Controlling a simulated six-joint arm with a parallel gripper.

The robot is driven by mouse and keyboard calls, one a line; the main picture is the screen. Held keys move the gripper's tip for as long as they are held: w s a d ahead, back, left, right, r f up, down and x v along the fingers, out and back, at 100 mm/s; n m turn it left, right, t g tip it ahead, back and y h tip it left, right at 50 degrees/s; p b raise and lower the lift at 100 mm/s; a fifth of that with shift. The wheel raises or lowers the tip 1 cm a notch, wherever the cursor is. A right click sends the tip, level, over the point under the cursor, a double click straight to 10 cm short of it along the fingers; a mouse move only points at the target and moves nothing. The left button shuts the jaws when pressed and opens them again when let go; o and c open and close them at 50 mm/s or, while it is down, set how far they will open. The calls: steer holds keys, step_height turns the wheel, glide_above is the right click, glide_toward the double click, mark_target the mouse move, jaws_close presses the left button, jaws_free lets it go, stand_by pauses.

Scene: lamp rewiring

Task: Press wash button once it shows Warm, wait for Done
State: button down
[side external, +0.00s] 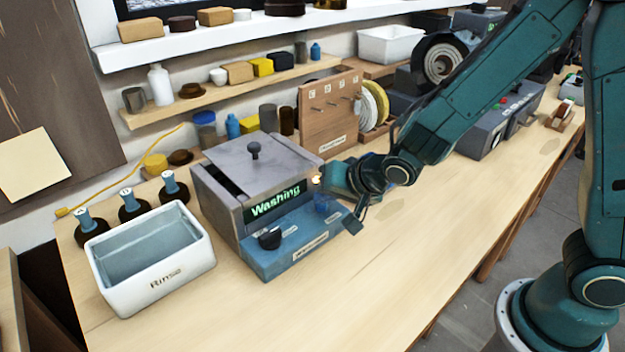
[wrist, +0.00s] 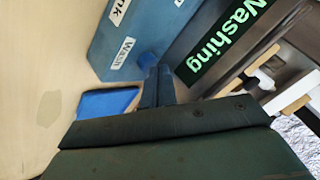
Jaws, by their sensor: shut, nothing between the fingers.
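The washer (side external: 262,200) is a grey box with a blue front ledge, and its lid with a dark knob is down. Its display (side external: 275,200) reads "Washing" in green, and the display (wrist: 228,35) shows the same word in the wrist view. The blue wash button (wrist: 147,60) is beside the "Wash" label in the wrist view. My gripper (wrist: 158,74) is shut and empty, with its fingertips at the button; I cannot tell whether they touch it. In the side view my gripper (side external: 322,203) is at the right end of the ledge.
A white "Rinse" basin (side external: 150,262) stands left of the washer. Several dark stands with blue tops (side external: 130,204) are behind the basin. A wooden rack (side external: 330,108) with hooks and spools stands behind the washer. The bench front (side external: 370,285) is clear.

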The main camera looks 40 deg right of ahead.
mark_target(326, 212)
steer(key=shift+r, duration=0.55)
steer(key=shift+r, duration=0.15)
steer(key=shift+r, duration=2.4)
steer(key=s+d+r+n+g, duration=0.1)
steer(key=s+d+r+n, duration=0.3)
steer(key=s, duration=0.8)
steer(key=s+d+r+n+g+h, duration=0.1)
steer(key=s+d+r, duration=0.4)
steer(key=s, duration=0.7)
steer(key=d+n+g, duration=0.1)
steer(key=n, duration=0.1)
steer(key=shift+s+d+r+n+g, duration=0.15)
steer(key=shift+d+r+n+g, duration=0.15)
steer(key=shift+r+n, duration=0.1)
steer(key=c, duration=2.1)
jaws_free()
